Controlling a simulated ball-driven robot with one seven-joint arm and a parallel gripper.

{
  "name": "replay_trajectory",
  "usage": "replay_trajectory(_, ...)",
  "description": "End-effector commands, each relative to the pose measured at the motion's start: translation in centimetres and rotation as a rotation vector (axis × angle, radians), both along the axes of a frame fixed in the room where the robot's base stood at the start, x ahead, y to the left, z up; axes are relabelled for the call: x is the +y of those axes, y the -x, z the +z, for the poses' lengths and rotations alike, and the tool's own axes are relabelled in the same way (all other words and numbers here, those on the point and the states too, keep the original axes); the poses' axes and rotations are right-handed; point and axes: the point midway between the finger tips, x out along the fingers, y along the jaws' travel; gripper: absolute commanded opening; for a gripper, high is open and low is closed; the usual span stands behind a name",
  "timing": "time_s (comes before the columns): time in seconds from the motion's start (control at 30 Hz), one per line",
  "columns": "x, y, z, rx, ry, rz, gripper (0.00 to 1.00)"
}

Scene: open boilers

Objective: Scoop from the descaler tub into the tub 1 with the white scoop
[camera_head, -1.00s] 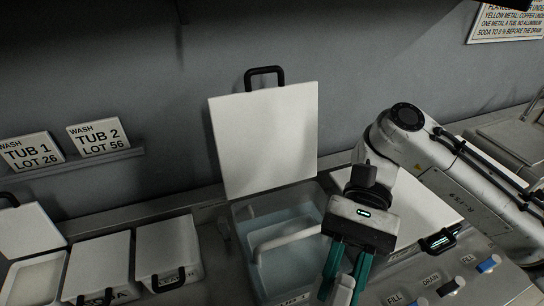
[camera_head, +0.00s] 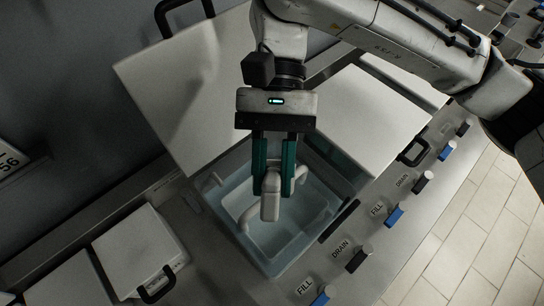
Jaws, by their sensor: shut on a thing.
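My gripper (camera_head: 273,185), with its green fingers, is shut on a pale object (camera_head: 270,207), which appears to be the white scoop's handle. It points down over the open, clear-walled water tub (camera_head: 246,255). Pale bluish liquid shows inside. No label tells whether this is tub 1. The descaler tub cannot be identified; two small white-lidded boxes (camera_head: 140,250) stand at lower left.
A raised white lid (camera_head: 190,85) stands behind the open tub. A closed white lid (camera_head: 375,112) covers the neighbour at right. Blue and black FILL and DRAIN knobs (camera_head: 394,216) line the front edge. Part of a sign (camera_head: 12,160) shows at far left.

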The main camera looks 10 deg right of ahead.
Motion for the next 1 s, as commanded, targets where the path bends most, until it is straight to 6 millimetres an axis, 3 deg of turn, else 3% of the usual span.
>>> replay_trajectory(0.13,0.1,1.1,-0.1,-0.161,0.032,0.006,0.0)
replay_trajectory(0.7,0.7,3.6,1.1,-0.554,0.115,0.003,0.0)
replay_trajectory(1.0,0.9,4.5,1.9,-0.684,0.141,0.001,0.0)
